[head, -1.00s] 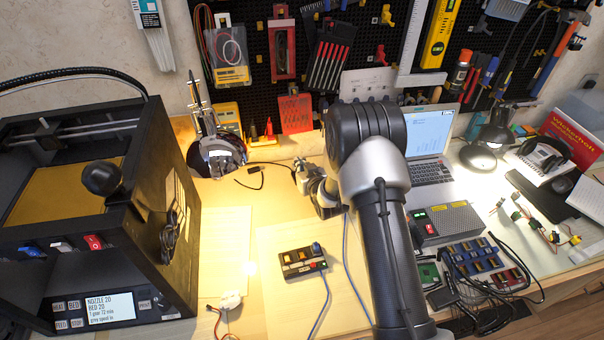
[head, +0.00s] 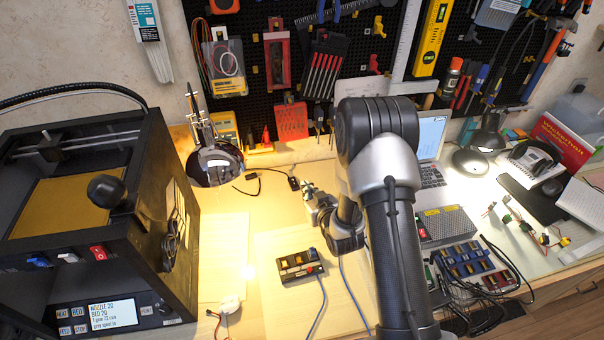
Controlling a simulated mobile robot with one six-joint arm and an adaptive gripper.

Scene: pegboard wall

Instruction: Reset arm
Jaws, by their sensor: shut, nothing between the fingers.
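My gripper (head: 309,192) is small in the head view, left of my large dark arm link and above the bench top. It is shut and holds nothing. It hangs behind a small black switch box (head: 299,264) with orange and red buttons, apart from it. My arm covers part of the bench and of the laptop (head: 432,150).
A black 3D printer (head: 85,225) stands at the left. A grey box (head: 450,224), a blue parts tray (head: 475,262) and loose cables lie right of my arm. A pegboard (head: 268,22) with tools is behind. The wooden bench around the switch box is mostly clear.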

